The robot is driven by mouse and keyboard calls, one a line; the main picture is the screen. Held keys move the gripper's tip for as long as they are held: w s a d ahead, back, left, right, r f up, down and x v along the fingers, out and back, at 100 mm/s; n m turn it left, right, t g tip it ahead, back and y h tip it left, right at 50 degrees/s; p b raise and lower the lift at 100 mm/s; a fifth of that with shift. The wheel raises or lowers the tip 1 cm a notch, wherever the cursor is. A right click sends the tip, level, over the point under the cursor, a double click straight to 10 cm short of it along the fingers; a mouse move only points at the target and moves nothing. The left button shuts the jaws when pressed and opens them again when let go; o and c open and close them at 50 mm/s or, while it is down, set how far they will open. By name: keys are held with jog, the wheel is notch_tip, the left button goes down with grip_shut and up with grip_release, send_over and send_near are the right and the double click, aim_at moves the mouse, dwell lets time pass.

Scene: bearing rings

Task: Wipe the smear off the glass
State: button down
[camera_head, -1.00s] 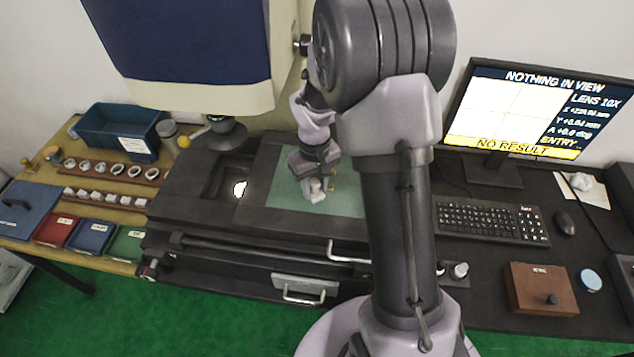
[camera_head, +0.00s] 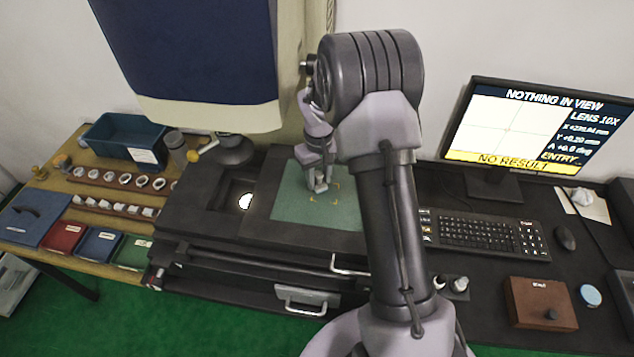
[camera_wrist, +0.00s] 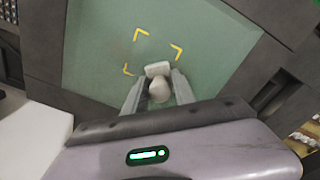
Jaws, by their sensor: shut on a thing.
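The glass (camera_head: 285,208) is a green-tinted plate set in the dark stage, with yellow corner marks on it. It also shows in the wrist view (camera_wrist: 95,50). My gripper (camera_head: 318,183) is over the glass at the upper left of the yellow marks. In the wrist view my gripper (camera_wrist: 158,92) is shut on a white wad of cloth (camera_wrist: 157,70), which is at or just above the glass. I cannot tell whether it touches. I cannot make out a smear; the wad and fingers hide part of the glass.
Left of the glass is a dark recess with a bright spot (camera_head: 246,201). The instrument's blue and cream head (camera_head: 190,60) hangs behind. The monitor (camera_head: 535,120) reads "NOTHING IN VIEW". A keyboard (camera_head: 485,233), mouse (camera_head: 565,238) and brown box (camera_head: 540,303) lie at right.

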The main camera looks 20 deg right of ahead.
aim_at(309, 208)
jog(key=shift+w+d+p, duration=0.4)
jog(key=shift+w+d, duration=0.15)
jog(key=shift+w, duration=0.25)
jog(key=shift+w+d+p, duration=0.4)
jog(key=shift+w+d, duration=0.15)
jog(key=shift+w, duration=0.2)
jog(key=shift+w+a, duration=0.5)
jog(key=shift+a, duration=0.2)
jog(key=shift+s+a+f, duration=0.1)
jog(key=shift+s+a, duration=0.05)
jog(key=shift+s, duration=0.2)
jog(key=shift+s+a+b, duration=0.35)
jog(key=shift+s+a, duration=0.3)
jog(key=shift+s, duration=0.3)
jog(key=shift+s+a+b, duration=0.4)
jog(key=shift+s+a, duration=0.2)
jog(key=shift+s, duration=0.3)
jog(key=shift+s+a+b, duration=0.35)
jog(key=shift+s+a, duration=0.3)
jog(key=shift+s, duration=0.3)
jog(key=shift+s+a+f+b, duration=0.1)
jog(key=shift+s+a+b, duration=0.1)
jog(key=shift+s+a, duration=0.25)
jog(key=shift+s+a+r+b, duration=0.1)
jog(key=shift+s+a+b, duration=0.15)
jog(key=shift+s, duration=0.4)
jog(key=shift+s+a+f+b, duration=0.1)
jog(key=shift+s+a+b, duration=0.1)
jog(key=shift+s+a, duration=0.25)
jog(key=shift+s+d, duration=0.1)
